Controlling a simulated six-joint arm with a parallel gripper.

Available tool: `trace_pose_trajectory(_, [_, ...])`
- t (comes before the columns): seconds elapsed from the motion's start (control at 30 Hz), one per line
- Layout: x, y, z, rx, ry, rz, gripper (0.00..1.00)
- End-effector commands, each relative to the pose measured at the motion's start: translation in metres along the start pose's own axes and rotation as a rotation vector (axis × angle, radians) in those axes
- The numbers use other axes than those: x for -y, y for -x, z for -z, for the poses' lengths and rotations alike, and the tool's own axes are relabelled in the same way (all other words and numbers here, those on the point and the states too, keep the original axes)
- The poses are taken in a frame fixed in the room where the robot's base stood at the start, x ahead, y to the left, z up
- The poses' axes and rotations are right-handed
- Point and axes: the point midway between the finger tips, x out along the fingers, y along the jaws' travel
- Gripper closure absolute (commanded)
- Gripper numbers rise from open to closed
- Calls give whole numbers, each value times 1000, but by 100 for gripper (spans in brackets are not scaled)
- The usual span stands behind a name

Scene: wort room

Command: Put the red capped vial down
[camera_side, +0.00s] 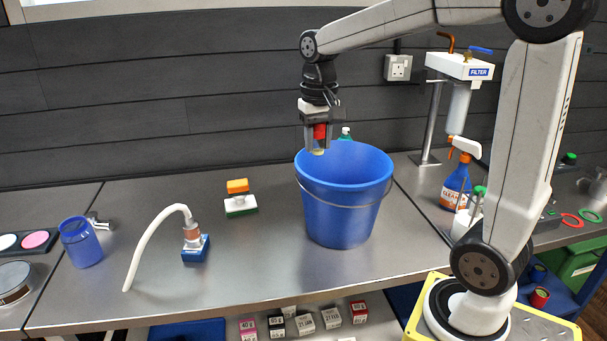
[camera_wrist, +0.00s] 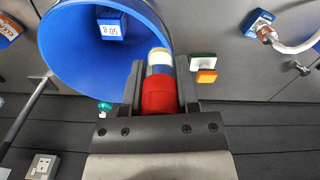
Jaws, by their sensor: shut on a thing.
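The red capped vial (camera_wrist: 160,92) is held between the fingers of my gripper (camera_wrist: 160,80) in the wrist view. Its red cap is near the palm and its pale, blue-banded end points away. In the side view the vial (camera_side: 319,132) hangs cap up in my gripper (camera_side: 318,140), over the left part of the rim of the blue bucket (camera_side: 340,215). The wrist view shows the bucket (camera_wrist: 75,60) beside the vial, with a blue block marked 50 g (camera_wrist: 111,25) inside it.
Orange and green-white sponges (camera_side: 240,205) lie left of the bucket. A white hose on a blue base (camera_side: 195,248) and a blue cup (camera_side: 80,243) stand further left. A spray bottle (camera_side: 456,185) and filter stand (camera_side: 435,120) are to the right. The bench front centre is clear.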

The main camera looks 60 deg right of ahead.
Motion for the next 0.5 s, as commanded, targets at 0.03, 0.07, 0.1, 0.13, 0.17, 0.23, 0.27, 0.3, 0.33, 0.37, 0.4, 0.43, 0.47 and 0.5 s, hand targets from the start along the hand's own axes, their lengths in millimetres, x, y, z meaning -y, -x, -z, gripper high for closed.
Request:
trace_pose_trajectory(0.03, [-12, 0, 3, -1, -49, 0, 100])
trace_pose_trajectory(0.07, [-19, 0, 4, -1, -76, 0, 100])
trace_pose_trajectory(0.1, [-28, 0, 6, 0, -116, 0, 100])
trace_pose_trajectory(0.13, [-36, 0, 7, 0, -145, 0, 100])
trace_pose_trajectory(0.17, [-43, 0, 8, 0, -175, 0, 100])
trace_pose_trajectory(0.23, [-59, 0, 10, 0, -244, 0, 100])
trace_pose_trajectory(0.27, [-67, 0, 10, -1, -273, 0, 100])
trace_pose_trajectory(0.3, [-76, 0, 11, -1, -313, 0, 100])
trace_pose_trajectory(0.33, [-83, 0, 11, -1, -342, 0, 100])
trace_pose_trajectory(0.37, [-90, 0, 11, -1, -371, 0, 100])
trace_pose_trajectory(0.4, [-100, 0, 11, -1, -411, 0, 100])
trace_pose_trajectory(0.43, [-107, 0, 11, -1, -441, 0, 100])
trace_pose_trajectory(0.47, [-114, 0, 10, -2, -469, 0, 100])
trace_pose_trajectory(0.5, [-123, 0, 9, -2, -509, 0, 100])
